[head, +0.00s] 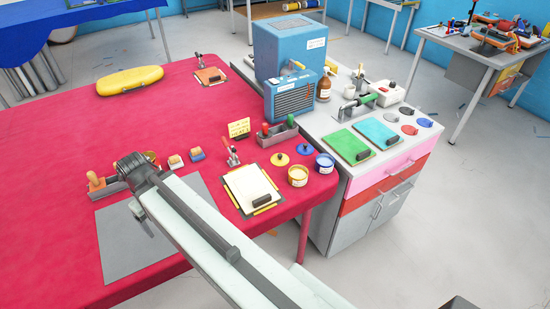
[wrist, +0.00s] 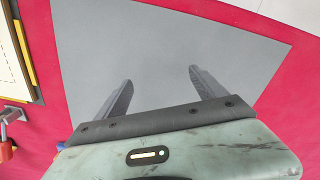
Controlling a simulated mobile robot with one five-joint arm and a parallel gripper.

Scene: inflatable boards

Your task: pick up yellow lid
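The yellow lid (head: 280,159) is a small round disc with a dark knob, lying flat on the red table. It is behind the yellow tin (head: 297,176) and left of the blue lid (head: 305,149). It does not show in the wrist view. My gripper (wrist: 160,77) is open and empty in the wrist view, its fingers spread over the grey mat (wrist: 180,40). In the head view my arm crosses the front of the table, well left of the yellow lid, and hides most of the gripper.
A clipboard (head: 251,188) lies between my arm and the tins. A blue tin (head: 325,163) stands right of the yellow lid. The red table's back left is mostly clear.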

